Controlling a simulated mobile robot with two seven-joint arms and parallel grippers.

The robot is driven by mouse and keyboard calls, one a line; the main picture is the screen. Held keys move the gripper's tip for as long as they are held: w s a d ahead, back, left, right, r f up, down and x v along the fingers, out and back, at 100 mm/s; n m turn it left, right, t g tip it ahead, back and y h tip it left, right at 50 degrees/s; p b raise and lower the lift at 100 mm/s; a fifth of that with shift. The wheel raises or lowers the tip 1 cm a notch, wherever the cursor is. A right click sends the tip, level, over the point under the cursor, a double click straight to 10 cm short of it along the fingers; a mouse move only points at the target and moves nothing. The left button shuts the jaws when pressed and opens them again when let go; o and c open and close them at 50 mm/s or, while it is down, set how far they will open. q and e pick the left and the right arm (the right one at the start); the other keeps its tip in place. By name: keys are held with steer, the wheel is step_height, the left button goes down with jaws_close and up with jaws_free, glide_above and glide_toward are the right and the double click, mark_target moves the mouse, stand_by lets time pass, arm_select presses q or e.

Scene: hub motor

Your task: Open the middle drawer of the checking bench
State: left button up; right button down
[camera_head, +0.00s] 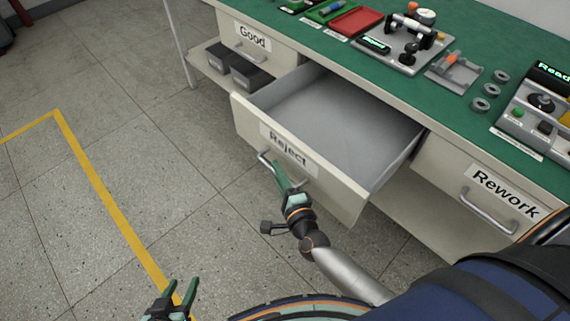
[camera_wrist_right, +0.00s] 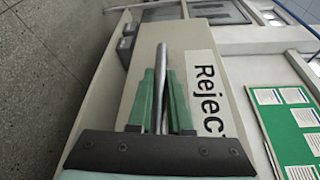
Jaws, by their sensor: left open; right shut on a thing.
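The middle drawer (camera_head: 346,192), labelled "Reject", stands pulled out from the checking bench (camera_head: 330,45), and its grey inside looks empty. Its front also fills much of the right wrist view (camera_wrist_right: 205,50). My right gripper (camera_head: 279,176) is shut on the bar handle (camera_head: 264,159) of this drawer. In the right wrist view the green fingers (camera_wrist_right: 160,100) stand on both sides of the metal handle (camera_wrist_right: 164,65). My left gripper (camera_head: 182,295) is open and empty, low in the head view over the floor, away from the bench.
The "Good" drawer (camera_head: 243,45) at left and the "Rework" drawer (camera_head: 478,190) at right are shut. Dark bins (camera_head: 249,76) stand on a shelf below "Good". Fixtures and a red tray (camera_head: 355,21) sit on the green top. Floor left of the drawer is clear, with a yellow line (camera_head: 95,190).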

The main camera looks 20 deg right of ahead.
steer(key=shift+s+a, duration=0.1)
steer(key=shift+a, duration=0.1)
steer(key=c, duration=0.8)
jaws_free()
steer(key=shift+c, duration=0.2)
steer(key=shift+s, duration=0.15)
